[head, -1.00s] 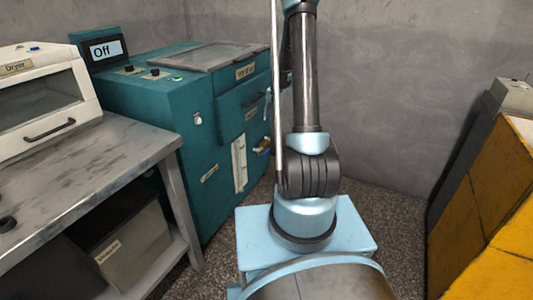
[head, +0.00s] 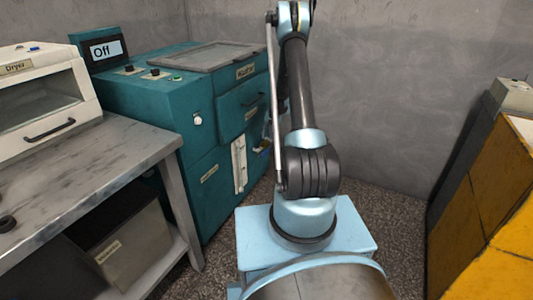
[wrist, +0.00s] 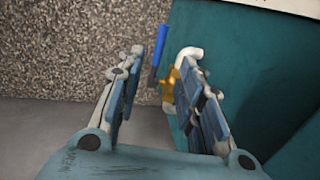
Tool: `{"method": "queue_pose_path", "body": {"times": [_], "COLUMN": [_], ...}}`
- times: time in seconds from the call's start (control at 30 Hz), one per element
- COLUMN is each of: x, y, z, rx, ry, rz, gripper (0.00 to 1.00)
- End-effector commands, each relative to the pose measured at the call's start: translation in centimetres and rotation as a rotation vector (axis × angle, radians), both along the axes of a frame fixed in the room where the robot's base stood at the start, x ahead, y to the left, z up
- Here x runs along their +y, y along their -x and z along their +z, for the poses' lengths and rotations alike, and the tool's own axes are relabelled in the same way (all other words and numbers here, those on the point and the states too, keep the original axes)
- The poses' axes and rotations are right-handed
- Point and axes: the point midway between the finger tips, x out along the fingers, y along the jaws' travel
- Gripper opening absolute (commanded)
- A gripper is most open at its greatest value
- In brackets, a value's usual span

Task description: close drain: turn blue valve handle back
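The blue valve handle (wrist: 158,52) shows in the wrist view as a straight bar, pointing up in the picture from a brass valve (wrist: 168,85). My gripper (wrist: 162,62) is open and empty. Its fingers lie to the left and right of the handle and valve in the picture. The right finger overlaps part of the pipe and valve. I cannot tell whether a finger touches the handle. In the head view the gripper is hidden or too small to make out.
The teal machine (head: 190,155) stands left of my arm, with a display (head: 106,50) reading "Off". A metal table (head: 85,160) holds a white dryer (head: 45,90). Yellow cabinets (head: 490,210) stand at right. Speckled floor (head: 400,215) lies between.

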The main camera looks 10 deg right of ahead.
Motion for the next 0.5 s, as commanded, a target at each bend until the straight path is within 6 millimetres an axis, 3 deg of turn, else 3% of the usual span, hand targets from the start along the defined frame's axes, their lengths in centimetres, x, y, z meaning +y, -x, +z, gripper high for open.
{"method": "queue_pose_path", "body": {"times": [0.5], "x": [1.2], "y": [-0.9], "z": [-7.6], "rx": [0.000], "ry": [0.000], "rz": [0.001], "gripper": [0.34]}}
